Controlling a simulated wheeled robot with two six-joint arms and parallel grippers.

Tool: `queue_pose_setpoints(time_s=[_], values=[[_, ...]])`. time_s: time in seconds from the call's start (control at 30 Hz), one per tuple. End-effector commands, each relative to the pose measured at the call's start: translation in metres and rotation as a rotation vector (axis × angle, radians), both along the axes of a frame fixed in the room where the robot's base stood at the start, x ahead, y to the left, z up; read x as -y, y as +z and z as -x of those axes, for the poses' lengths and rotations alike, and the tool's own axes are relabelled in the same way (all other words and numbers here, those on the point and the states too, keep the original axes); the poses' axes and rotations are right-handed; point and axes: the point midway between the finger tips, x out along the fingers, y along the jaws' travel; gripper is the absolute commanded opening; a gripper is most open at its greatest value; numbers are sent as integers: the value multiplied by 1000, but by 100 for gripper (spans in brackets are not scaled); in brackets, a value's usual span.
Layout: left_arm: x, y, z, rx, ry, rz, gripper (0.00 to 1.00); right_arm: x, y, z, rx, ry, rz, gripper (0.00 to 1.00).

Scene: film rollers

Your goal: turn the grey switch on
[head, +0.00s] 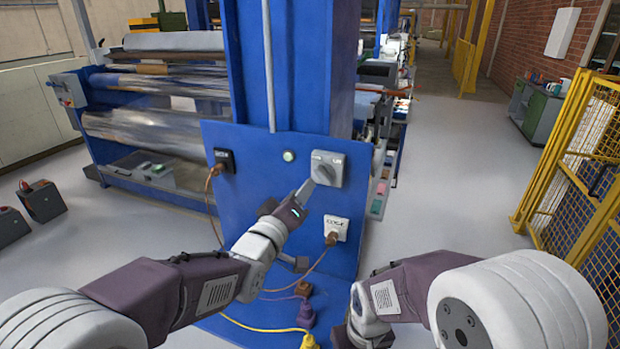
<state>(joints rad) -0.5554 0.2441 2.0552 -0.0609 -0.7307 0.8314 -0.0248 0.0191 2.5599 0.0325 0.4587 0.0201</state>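The grey switch (327,168) is a square plate with a round knob on the blue panel, right of its middle. My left gripper (305,190) is just below and left of the switch, its fingertips close to the knob's lower left edge. I cannot tell whether they touch it. The fingers look close together, seen edge-on, so their opening is unclear.
A green lit button (289,156) and a black socket (225,160) with an orange cable sit left of the switch. A white socket (336,228) with a plug is below it. Cables lie at the panel's foot. A yellow fence (585,170) stands at right.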

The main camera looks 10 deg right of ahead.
Motion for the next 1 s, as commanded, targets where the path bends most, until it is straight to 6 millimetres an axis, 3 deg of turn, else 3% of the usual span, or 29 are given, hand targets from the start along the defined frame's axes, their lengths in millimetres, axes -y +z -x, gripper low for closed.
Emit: queue_pose_setpoints(time_s=[0.43, 0.8, 0.83, 0.97, 1.0], values=[[43, 3, -65, -1, 1, -1, 38, 0, 36, 0, 0, 0, 0, 36], [49, 0, -75, -1, 1, -1, 38, 0, 38, 0, 0, 0, 0, 36], [49, 0, -75, -1, 1, -2, 35, 0, 38, 0, 0, 0, 0, 36], [49, 0, -74, -1, 1, -2, 0, 0, 38, 0, 0, 0, 0, 36], [49, 0, -74, -1, 1, -2, 0, 0, 38, 0, 0, 0, 0, 36]])
